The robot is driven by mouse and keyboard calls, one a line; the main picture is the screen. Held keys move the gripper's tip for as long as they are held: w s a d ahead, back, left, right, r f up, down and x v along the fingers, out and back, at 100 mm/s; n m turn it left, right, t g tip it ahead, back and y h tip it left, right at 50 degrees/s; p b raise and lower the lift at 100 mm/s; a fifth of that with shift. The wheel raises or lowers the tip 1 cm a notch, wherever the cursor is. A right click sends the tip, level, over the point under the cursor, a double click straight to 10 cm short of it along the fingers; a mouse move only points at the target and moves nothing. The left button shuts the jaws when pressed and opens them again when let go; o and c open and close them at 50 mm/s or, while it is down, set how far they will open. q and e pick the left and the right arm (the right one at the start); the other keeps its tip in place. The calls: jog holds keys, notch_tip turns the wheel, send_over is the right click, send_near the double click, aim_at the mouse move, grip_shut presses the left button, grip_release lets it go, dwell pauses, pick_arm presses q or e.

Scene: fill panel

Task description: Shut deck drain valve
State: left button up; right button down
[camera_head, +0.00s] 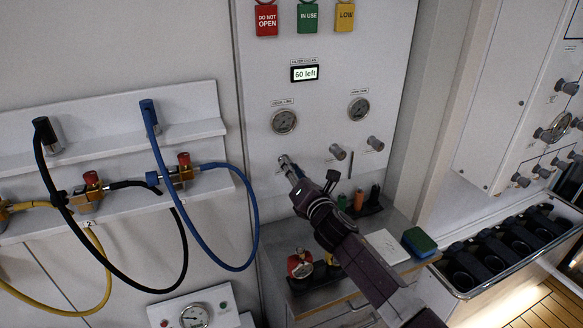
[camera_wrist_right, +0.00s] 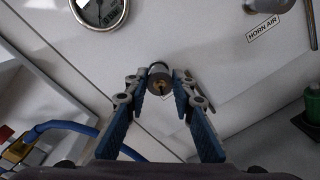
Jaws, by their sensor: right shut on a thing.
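The white wall panel (camera_head: 326,106) carries a row of grey knobs below two gauges. My right gripper (camera_head: 288,163) is at the panel, below the left gauge (camera_head: 284,121). The fingers hide most of this knob in the head view. A label beside it is mostly covered, so I cannot read it as the deck drain valve. Two other knobs (camera_head: 338,152) and (camera_head: 375,143) are to the right, untouched. My left gripper is out of view.
A black hose (camera_head: 182,240) and a blue hose (camera_head: 243,190) hang left of the panel. A black tray (camera_head: 466,290) is at the right.

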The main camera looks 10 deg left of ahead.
jog(key=shift+f+m+y+b, duration=0.2)
jog(key=shift+m+b, duration=0.65)
jog(key=shift+m, duration=4.1)
jog(key=shift+f+m+y+b, duration=0.1)
jog(key=shift+m+y+b, duration=0.5)
jog(key=shift+m, duration=4.4)
jog(key=shift+f+m+b, duration=0.15)
jog(key=shift+m+b, duration=0.95)
jog(key=shift+m, duration=3.85)
jog(key=shift+a, duration=0.1)
jog(key=c, duration=1.6)
grip_release()
